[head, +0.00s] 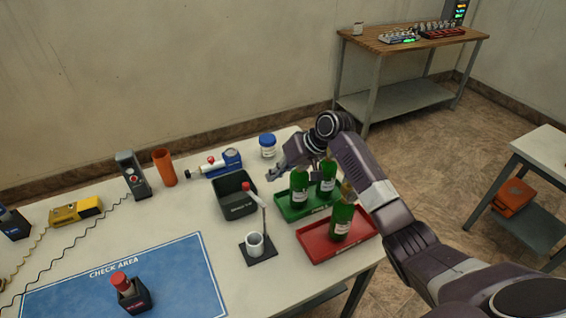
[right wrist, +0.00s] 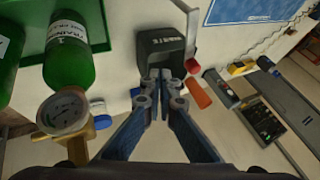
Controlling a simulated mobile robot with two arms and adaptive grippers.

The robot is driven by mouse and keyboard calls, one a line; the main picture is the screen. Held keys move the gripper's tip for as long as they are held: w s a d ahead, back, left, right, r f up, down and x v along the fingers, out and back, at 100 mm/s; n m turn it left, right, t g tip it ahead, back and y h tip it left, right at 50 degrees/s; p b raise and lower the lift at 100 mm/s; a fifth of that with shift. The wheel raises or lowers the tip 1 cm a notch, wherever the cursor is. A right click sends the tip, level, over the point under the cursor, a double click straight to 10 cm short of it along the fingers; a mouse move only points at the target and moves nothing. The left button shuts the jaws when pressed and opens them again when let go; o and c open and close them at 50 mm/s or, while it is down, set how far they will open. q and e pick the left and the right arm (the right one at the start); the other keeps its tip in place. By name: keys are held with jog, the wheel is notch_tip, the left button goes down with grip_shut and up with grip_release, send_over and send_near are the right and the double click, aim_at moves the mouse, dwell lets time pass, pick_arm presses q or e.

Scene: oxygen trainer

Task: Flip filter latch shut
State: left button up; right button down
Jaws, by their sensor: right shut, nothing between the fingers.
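No part is labelled as the filter latch, and I cannot tell for sure which it is. A small stand (head: 258,248) with a white cup (head: 255,243) has a thin grey arm with a red tip (head: 246,187), raised above the cup. The red tip also shows in the right wrist view (right wrist: 192,66), right of my fingertips. A white and blue cylinder unit (head: 221,163) with a red knob lies at the back of the table. My right gripper (head: 274,174) is shut and empty, above the table behind the green tray. My left gripper is out of view.
A black waste bin (head: 237,208) stands left of my right gripper. Green bottles (head: 299,187) stand on green (head: 290,215) and red trays (head: 318,244) close to my right arm. A blue-capped jar (head: 267,146) and an orange tube (head: 164,168) stand behind.

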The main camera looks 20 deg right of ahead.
aim_at(254, 195)
jog(key=a, duration=0.1)
jog(key=a+p, duration=0.1)
jog(key=a, duration=0.1)
jog(key=w+a+f+p, duration=0.1)
jog(key=shift+a, duration=0.3)
jog(key=shift+d+f, duration=0.1)
